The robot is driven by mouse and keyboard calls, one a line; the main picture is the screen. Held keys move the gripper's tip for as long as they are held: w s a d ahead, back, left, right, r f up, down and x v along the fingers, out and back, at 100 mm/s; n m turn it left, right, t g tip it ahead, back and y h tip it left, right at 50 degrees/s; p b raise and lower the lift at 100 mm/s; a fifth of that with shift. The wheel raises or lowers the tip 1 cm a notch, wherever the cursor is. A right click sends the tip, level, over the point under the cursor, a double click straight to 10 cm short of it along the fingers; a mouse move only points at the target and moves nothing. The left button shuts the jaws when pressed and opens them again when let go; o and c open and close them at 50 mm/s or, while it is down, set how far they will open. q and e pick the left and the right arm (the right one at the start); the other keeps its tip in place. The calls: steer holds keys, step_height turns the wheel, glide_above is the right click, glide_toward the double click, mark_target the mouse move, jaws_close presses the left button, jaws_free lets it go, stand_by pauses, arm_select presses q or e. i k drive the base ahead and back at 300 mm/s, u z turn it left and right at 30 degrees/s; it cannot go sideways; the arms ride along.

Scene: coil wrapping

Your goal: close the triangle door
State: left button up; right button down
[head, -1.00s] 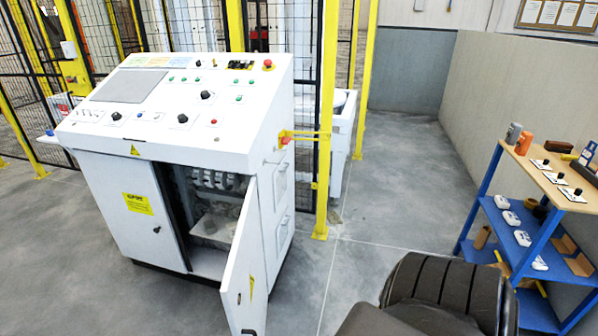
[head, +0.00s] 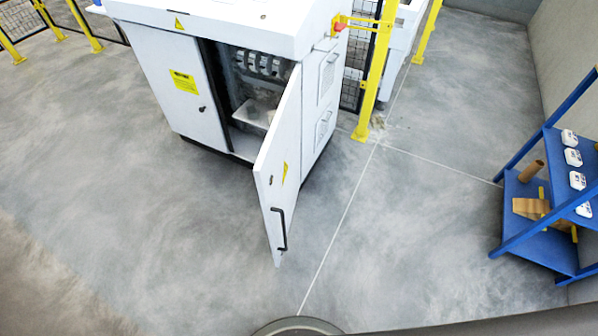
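The triangle door (head: 279,172) is the white right-hand door of the control cabinet (head: 228,20). It stands open, swung out toward me, with a small yellow triangle mark and a black bar handle (head: 279,231) near its free edge. The cabinet's inside (head: 255,95) shows behind it, with a row of grey parts and a shelf. The left cabinet door (head: 178,85) with a yellow label is closed. Neither of my grippers is in view.
A blue shelf rack (head: 545,190) with white boxes and a brown tube stands at the right. A yellow post (head: 374,75) rises right of the cabinet. The grey floor (head: 150,200) in front and to the left is clear.

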mark_target(278, 159)
steer(key=i, duration=0.45)
steer(key=u, duration=1.9)
steer(key=k, duration=0.75)
steer(key=z, duration=1.6)
